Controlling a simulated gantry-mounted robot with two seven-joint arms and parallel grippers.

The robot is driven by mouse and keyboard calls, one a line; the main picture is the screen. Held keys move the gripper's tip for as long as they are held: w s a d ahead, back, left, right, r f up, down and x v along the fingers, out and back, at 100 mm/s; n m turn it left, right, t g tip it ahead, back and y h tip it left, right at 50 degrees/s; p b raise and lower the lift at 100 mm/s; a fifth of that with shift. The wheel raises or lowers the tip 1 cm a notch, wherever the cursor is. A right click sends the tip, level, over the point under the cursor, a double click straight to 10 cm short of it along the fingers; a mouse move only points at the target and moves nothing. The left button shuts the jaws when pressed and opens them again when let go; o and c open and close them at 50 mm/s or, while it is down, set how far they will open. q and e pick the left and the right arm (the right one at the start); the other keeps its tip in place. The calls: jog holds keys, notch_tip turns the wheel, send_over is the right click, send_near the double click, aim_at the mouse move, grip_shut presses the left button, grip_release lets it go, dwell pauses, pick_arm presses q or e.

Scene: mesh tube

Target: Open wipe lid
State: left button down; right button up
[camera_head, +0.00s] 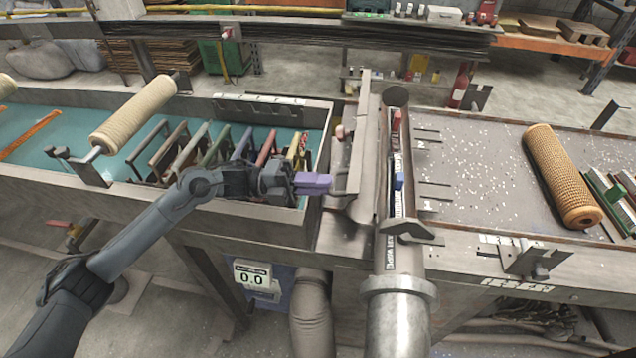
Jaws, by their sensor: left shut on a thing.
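The wipe lid appears to be the long grey metal plate (356,140) in the middle of the head view. It stands tilted up beside the narrow channel with the slotted scale (397,190). My left gripper (318,183) comes in from the left, with purple fingertips at the near left edge of this plate. Its fingers are closed together on the lid's near edge. The exact contact is small and partly hidden by the fingers. My right gripper is not in view.
Left of the lid is a teal-floored trough (110,125) with several upright coloured frames and a beige roller (133,113). On the right, a speckled grey table (480,170) carries a tan mesh tube (562,176). A thick metal pipe (398,310) stands in front.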

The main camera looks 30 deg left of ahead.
pick_arm(q)
jog(key=shift+d+f, duration=0.1)
jog(key=shift+f, duration=0.1)
jog(key=c, duration=1.5)
grip_release()
jog(key=o, duration=0.3)
jog(key=shift+w+d+r, duration=0.1)
jog(key=shift+d, duration=0.2)
jog(key=shift+o, duration=0.2)
jog(key=shift+a, duration=0.15)
jog(key=s+d+r+p, duration=0.2)
jog(key=d+r, duration=0.9)
jog(key=shift+s+d+p, duration=0.25)
jog(key=shift+p, duration=0.05)
